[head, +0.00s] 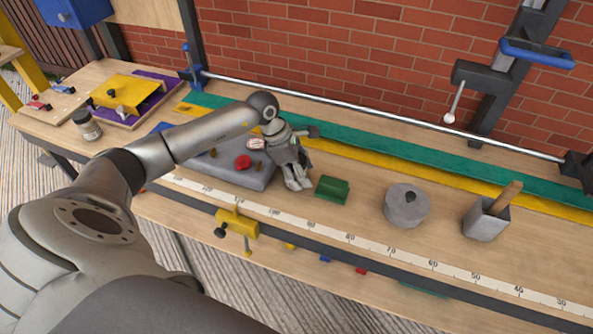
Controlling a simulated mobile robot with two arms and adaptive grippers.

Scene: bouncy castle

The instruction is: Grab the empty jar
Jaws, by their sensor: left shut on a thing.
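My left gripper (298,182) hangs over the middle of the workbench, fingers pointing down, beside a grey-blue slab and a green block. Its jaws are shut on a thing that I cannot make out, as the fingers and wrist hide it. I cannot tell whether this jar is empty. My right gripper is not in view.
The grey-blue slab (225,168) lies left of my gripper. The green block (332,189), a round grey lidded pot (407,206) and a grey box with a wooden handle (486,220) stand to the right. A metal rail (390,122) runs along the back.

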